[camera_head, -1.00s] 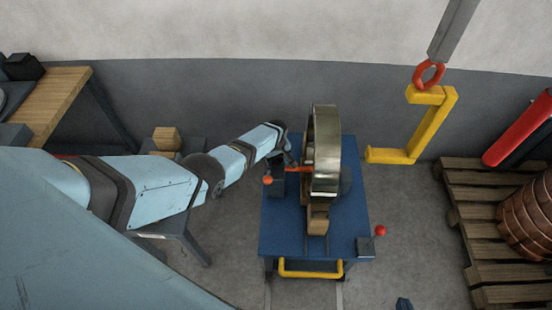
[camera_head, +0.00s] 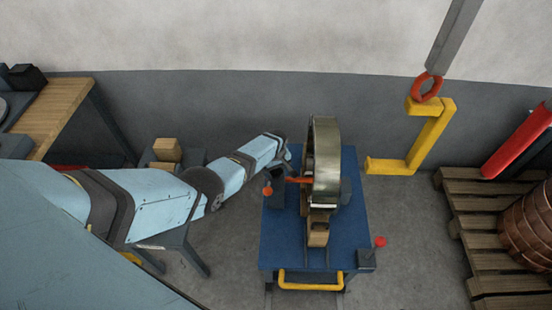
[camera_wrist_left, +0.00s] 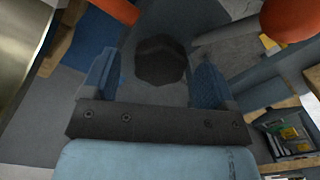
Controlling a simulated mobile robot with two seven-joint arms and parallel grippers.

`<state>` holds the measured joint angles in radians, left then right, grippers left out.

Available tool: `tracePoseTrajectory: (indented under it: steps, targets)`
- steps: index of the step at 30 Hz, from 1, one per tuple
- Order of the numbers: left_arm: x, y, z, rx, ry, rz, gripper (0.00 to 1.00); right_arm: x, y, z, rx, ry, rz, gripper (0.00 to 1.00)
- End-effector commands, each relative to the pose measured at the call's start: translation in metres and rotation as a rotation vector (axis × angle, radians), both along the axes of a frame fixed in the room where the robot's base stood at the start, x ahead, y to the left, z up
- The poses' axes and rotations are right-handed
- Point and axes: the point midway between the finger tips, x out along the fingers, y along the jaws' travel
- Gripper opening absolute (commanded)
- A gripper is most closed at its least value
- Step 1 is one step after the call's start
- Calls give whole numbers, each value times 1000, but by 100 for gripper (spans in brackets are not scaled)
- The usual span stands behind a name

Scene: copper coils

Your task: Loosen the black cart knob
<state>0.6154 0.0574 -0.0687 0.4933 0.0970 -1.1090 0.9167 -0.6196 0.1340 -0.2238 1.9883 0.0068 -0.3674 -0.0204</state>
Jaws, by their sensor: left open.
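The black knob (camera_wrist_left: 160,60) shows in the left wrist view as a dark, faceted round shape on a grey surface. My left gripper (camera_wrist_left: 157,82) is open, with one blue finger on each side of the knob and a visible gap to each. I cannot tell how deep the fingertips reach along it. In the head view my left gripper (camera_head: 280,168) is at the left side of the blue cart (camera_head: 342,232), and the knob cannot be made out there. My right gripper is not in view.
A large metal ring (camera_head: 326,160) stands on the cart, close right of my left gripper. A red ball handle (camera_head: 267,190) is close below the gripper. A yellow hook (camera_head: 432,138) hangs at right. A pallet (camera_head: 483,222) holds copper coils (camera_head: 530,222).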

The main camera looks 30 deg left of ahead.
Motion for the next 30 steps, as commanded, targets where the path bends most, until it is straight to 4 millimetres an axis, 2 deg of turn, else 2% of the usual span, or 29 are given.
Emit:
tracePoseTrajectory:
  steps: [3, 7, 15, 21, 30]
  targets:
    - [0, 1, 25, 1, -4, 1, 80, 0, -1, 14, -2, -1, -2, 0]
    - [0, 1, 53, 0, -5, 0, 80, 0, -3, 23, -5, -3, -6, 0]
    - [0, 1, 106, 0, -5, 1, 80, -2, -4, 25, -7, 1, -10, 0]
    - [1, 1, 127, 0, -3, 1, 80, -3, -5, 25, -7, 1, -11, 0]
    - [1, 1, 131, 1, -2, 1, 80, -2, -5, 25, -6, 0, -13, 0]
